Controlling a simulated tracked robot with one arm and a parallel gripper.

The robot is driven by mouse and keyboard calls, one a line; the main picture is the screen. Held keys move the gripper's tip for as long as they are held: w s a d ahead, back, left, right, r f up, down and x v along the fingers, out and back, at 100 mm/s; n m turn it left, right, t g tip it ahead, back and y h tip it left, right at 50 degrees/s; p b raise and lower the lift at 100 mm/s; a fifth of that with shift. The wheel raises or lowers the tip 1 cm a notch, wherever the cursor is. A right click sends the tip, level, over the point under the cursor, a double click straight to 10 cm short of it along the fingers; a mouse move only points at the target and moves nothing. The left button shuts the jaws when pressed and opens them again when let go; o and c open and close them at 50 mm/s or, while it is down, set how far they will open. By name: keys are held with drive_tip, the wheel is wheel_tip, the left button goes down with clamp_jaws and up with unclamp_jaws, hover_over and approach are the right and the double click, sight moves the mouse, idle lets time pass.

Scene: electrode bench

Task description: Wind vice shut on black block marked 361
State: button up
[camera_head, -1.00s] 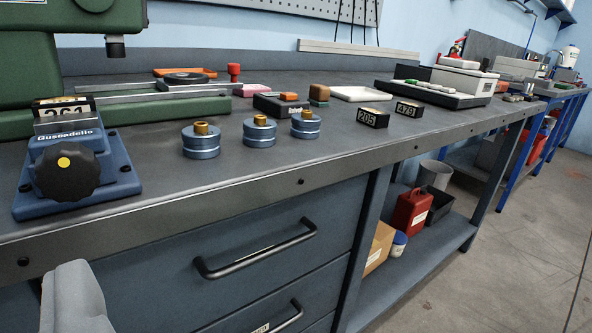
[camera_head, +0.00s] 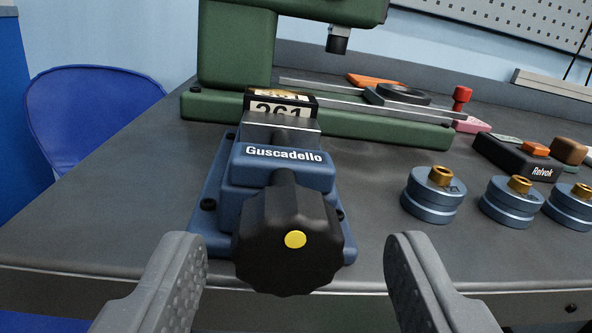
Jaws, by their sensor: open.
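The blue vice (camera_head: 279,167), marked "Guscadello", stands near the front edge of the bench.
A green machine (camera_head: 235,50) stands behind the vice. Blue cylinders with brass tops (camera_head: 433,199) stand to the right. A dark tray marked "Relvok" (camera_head: 512,158) and a red-handled stamp (camera_head: 461,97) lie farther back. A blue chair (camera_head: 90,115) is at the left. The bench left of the vice is clear.

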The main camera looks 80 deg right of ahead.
drive_tip(key=shift+x, duration=1.4)
